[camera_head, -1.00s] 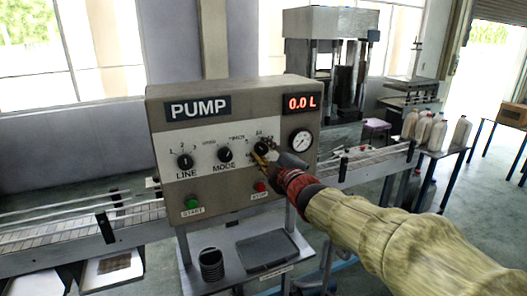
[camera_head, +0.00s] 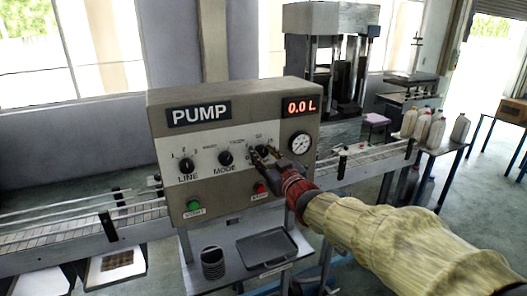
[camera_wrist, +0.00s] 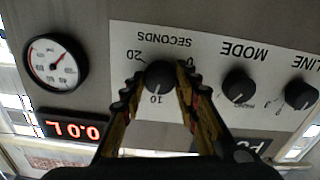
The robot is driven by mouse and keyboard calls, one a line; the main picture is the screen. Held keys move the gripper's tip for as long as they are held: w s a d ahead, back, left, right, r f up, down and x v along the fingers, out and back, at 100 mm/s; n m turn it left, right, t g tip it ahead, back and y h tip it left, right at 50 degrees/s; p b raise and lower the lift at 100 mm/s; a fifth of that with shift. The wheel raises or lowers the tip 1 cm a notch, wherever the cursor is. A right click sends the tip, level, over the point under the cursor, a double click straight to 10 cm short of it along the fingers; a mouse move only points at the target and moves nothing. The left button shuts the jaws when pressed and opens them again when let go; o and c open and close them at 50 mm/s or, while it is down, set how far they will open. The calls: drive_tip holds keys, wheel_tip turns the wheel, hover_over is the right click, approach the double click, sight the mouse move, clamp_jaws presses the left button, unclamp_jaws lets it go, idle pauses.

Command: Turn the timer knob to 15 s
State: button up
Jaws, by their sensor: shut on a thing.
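The timer knob (camera_wrist: 160,77) is black and round, on a white plate marked SECONDS. The wrist view shows it upside down, with 20 at the left, 10 below and 0 partly hidden at the right. My gripper (camera_wrist: 161,82) is shut on the knob, one finger on each side. I cannot clearly read the knob's pointer.
To the left are the MODE knob (camera_head: 225,158) and the LINE knob (camera_head: 187,165). The green START button (camera_head: 193,205) and red STOP button (camera_head: 260,188) are below. The display (camera_head: 300,106) reads 0.0 L, above a gauge (camera_head: 300,143). A tray (camera_head: 266,248) lies lower down.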

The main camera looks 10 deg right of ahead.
drive_tip(key=m+p, duration=0.2)
drive_tip(key=m, duration=0.2)
drive_tip(key=shift+m, duration=0.3)
drive_tip(key=m+p, duration=0.1)
drive_tip(key=m, duration=0.3)
drive_tip(key=shift+f+m+p, duration=0.15)
drive_tip(key=shift+m+p, duration=0.2)
drive_tip(key=shift+m, duration=0.05)
drive_tip(key=o, duration=1)
drive_tip(key=shift+o, duration=0.8)
drive_tip(key=shift+s, duration=0.1)
drive_tip(key=v, duration=1.1)
drive_tip(key=shift+s+d, duration=0.2)
drive_tip(key=shift+s, duration=0.15)
